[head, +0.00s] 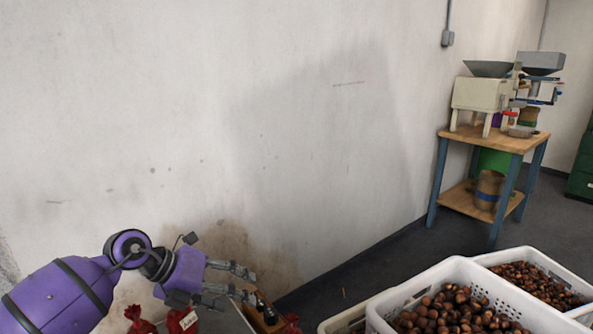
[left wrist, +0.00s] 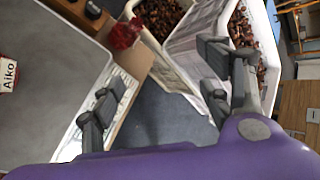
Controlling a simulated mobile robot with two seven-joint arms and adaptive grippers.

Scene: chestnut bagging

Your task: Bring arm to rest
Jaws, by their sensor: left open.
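My left arm, purple with dark joints, comes in from the lower left of the head view. Its gripper (head: 250,286) is open, with the two dark fingers apart and nothing visible between them. The left wrist view also shows the open gripper (left wrist: 160,95), with grey floor and crate sides beyond the fingers. In the head view the gripper is in front of the wall, above red bags at the bottom edge. My right gripper is in neither view.
A white crate of chestnuts (head: 378,321) stands at the lower right, with another chestnut crate (head: 508,254) behind it. Red bags (head: 183,321) lie below my left arm. A wooden table (head: 510,143) with machines stands at the back right. Grey floor lies between.

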